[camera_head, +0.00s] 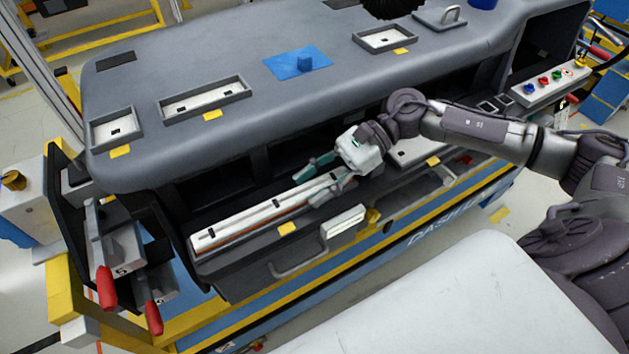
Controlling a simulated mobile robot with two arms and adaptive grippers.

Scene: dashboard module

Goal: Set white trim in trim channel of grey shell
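The white trim (262,213) is a long narrow bar with small dark marks. It lies lengthwise along the lower front ledge of the grey shell (230,65), with a thin orange line along its front side. Whether it is fully down in the trim channel cannot be told. My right gripper (308,189) reaches in from the right, at the trim's right end. My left gripper is not in view.
Framed pockets with yellow tags (212,115) and a blue pad (297,63) are on the shell's top. Red-handled clamps (106,288) stand at the left. A grey handle (298,268) sticks out in front. A button panel (549,83) is at the right.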

